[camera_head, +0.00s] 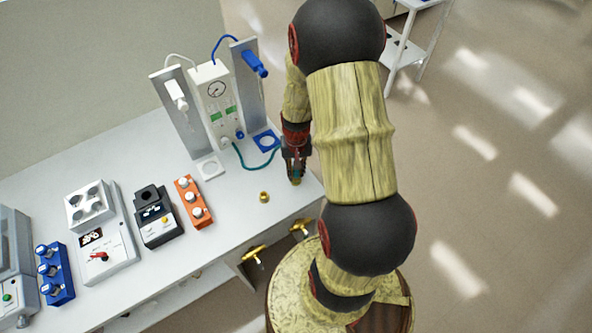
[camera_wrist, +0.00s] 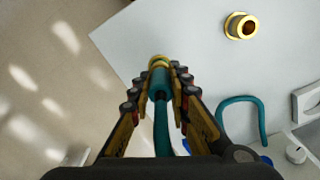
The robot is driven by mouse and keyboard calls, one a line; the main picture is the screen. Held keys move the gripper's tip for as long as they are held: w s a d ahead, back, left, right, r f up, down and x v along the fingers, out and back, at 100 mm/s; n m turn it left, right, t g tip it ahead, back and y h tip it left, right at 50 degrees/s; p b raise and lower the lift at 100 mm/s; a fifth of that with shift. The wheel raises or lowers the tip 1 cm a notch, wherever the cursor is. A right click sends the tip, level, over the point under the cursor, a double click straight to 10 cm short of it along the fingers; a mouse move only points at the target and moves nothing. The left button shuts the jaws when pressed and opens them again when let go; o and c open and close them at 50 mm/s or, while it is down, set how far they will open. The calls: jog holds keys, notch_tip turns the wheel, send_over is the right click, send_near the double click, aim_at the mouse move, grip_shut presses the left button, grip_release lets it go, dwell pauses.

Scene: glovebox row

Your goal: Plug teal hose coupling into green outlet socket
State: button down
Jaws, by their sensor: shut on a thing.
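My gripper (camera_head: 295,173) is over the right end of the bench and shut on the teal hose coupling (camera_wrist: 159,84). In the wrist view, the coupling lies between the two fingers, its brass end pointing away from the camera. The teal hose (camera_head: 248,166) runs from the foot of the white gauge unit (camera_head: 215,92) to the gripper. Green labels mark the unit's front; I cannot make out a green outlet socket. A brass ring-shaped fitting (camera_head: 264,197) sits on the bench, apart from the gripper; it also shows in the wrist view (camera_wrist: 241,26).
Grey upright panels (camera_head: 184,122) flank the gauge unit, the right one with a blue handpiece (camera_head: 254,64). An orange knob box (camera_head: 193,203), a black device (camera_head: 156,216) and a white instrument (camera_head: 103,245) stand left. Brass taps (camera_head: 254,253) stick out below the front edge.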

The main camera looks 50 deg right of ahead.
jog(key=shift+f, duration=0.25)
jog(key=c, duration=1.6)
grip_release()
jog(key=shift+r, duration=0.1)
notch_tip(320, 180, up, 12)
jog(key=s+a+r+n+t+b, duration=0.2)
jog(key=a+r, duration=0.3)
jog(key=a, duration=0.2)
jog(key=s+a+r+n+t+b, duration=0.1)
jog(key=s+a+r+n+b, duration=0.2)
jog(key=a+r, duration=0.2)
jog(key=s+a+r+n+t+b, duration=0.2)
jog(key=a+r+n+b, duration=0.1)
jog(key=a, duration=0.7)
jog(key=shift+s+a+r+t, duration=0.1)
jog(key=shift+a+r+t, duration=0.1)
jog(key=shift+r, duration=0.25)
jog(key=shift+s+a+r+t, duration=0.1)
jog(key=shift+a+r, duration=0.1)
jog(key=shift+r, duration=0.25)
